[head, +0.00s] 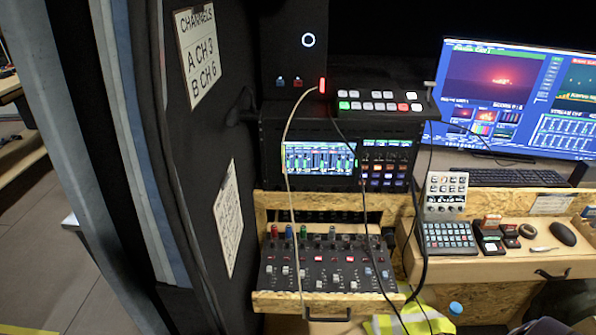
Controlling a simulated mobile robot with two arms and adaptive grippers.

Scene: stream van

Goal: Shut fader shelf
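The fader shelf (330,301) is a wooden pull-out drawer below the black rack unit in the head view. It stands pulled out, with a dark handle (327,317) on its front edge. On it lies a black fader panel (325,265) with rows of knobs and sliders. A pale cable and dark cables hang down across the shelf. Neither of my grippers is in view.
A black rack with screens (320,158) stands above the shelf. To the right, a wooden desk (500,266) holds a keypad (450,238), a mouse (563,233) and small boxes. A black panel (215,130) with signs closes off the left. A yellow-green vest (413,322) lies below.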

